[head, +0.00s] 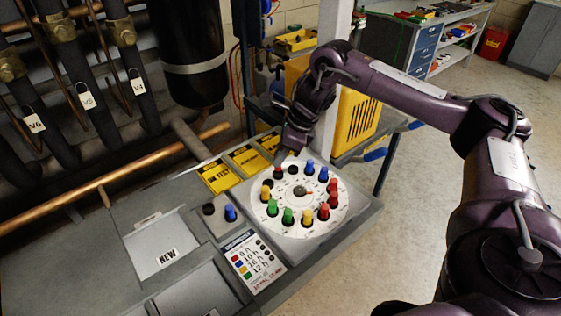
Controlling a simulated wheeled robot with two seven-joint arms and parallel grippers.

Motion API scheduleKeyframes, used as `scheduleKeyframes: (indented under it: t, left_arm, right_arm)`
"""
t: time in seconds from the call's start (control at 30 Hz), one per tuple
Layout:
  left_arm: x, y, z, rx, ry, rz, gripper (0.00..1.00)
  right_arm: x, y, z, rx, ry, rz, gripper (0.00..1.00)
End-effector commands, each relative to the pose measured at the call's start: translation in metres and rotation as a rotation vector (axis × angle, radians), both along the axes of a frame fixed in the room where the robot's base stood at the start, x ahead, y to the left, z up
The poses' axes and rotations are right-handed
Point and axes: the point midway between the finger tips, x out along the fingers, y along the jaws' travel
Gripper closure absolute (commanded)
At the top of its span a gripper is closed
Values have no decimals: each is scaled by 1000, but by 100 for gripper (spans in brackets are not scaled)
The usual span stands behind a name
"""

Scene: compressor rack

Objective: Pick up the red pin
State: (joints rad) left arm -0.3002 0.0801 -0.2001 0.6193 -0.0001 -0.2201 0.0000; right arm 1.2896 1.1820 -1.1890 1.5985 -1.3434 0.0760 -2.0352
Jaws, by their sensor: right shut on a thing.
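The white round dial (298,234) on the grey bench carries a ring of coloured pins. My right gripper (283,158) reaches down to the far left edge of the dial and is shut on a red pin (278,170). The fingers hide part of this pin, and I cannot tell if it is still in its hole. Other red pins (334,198) stand on the right side of the dial. Blue pins (309,167) stand at the far side, green (272,208) and yellow (265,192) ones at the near and left side. My left gripper is not in view.
A blue pin (230,213) and a black knob (208,209) sit left of the dial. A colour-code card (252,259) lies in front, beside a grey tray marked NEW (163,240). Yellow labels (215,176) lie behind. A copper pipe (95,188) and a white post (333,30) stand close.

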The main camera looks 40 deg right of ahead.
Motion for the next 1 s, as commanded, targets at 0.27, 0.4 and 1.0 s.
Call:
scheduleKeyframes:
  t: [0.27, 0.4, 1.0]
  left_arm:
    - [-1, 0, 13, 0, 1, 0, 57]
    - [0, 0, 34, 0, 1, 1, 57]
    - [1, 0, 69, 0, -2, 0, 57]
  right_arm:
    - [1, 0, 72, -2, -8, 0, 100]
    - [1, 0, 108, -2, -7, 1, 100]
    - [0, 0, 176, -2, 0, 1, 100]
